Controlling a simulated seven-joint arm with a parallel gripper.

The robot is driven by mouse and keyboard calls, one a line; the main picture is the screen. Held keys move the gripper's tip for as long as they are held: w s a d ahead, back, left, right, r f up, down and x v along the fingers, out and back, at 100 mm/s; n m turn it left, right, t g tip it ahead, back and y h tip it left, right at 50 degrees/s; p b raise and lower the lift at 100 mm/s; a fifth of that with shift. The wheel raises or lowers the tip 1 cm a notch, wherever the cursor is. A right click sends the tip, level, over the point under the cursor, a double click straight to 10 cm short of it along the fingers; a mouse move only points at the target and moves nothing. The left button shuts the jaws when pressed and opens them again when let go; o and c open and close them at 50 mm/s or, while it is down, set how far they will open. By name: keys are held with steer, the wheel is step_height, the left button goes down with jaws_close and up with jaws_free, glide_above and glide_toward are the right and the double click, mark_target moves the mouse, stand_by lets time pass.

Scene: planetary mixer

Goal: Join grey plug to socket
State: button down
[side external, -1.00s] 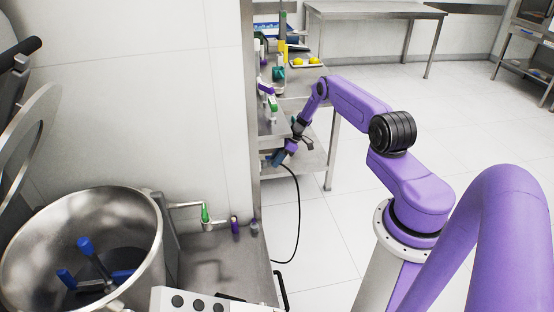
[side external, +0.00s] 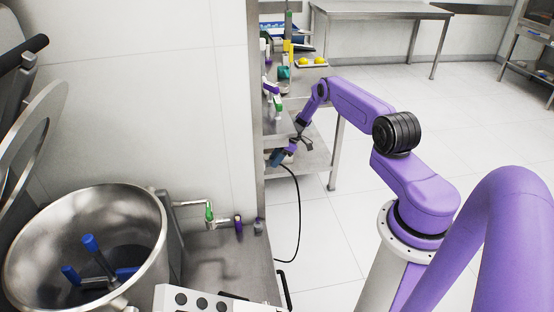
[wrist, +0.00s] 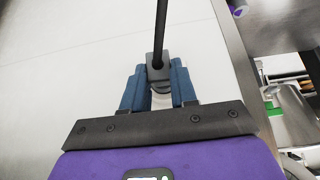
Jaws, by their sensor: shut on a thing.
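My gripper (wrist: 158,92) has blue fingers that are shut on the grey plug (wrist: 158,74). A black cable (wrist: 161,30) runs from the plug toward the top of the wrist view. In the side view my gripper (side external: 276,158) is small, beside the edge of the steel wall panel, and hides most of the plug. I cannot identify the socket for certain. A small grey fitting (side external: 258,227) and a purple one (side external: 238,226) stand by the wall near the mixer, apart from my gripper.
A mixer bowl (side external: 85,250) with a blue-tipped tool stands at the lower left. A green-handled tap (side external: 209,211) is beside it. A steel shelf (side external: 305,155) with several items stands behind my gripper. Open tiled floor (side external: 330,240) lies between the mixer bench and my base.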

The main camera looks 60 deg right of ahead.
steer(key=shift+w+a, duration=0.15)
steer(key=c, duration=0.8)
jaws_free()
steer(key=s+d+r, duration=0.4)
steer(key=s+d, duration=0.6)
steer(key=shift+s+d, duration=0.25)
steer(key=shift+r, duration=0.15)
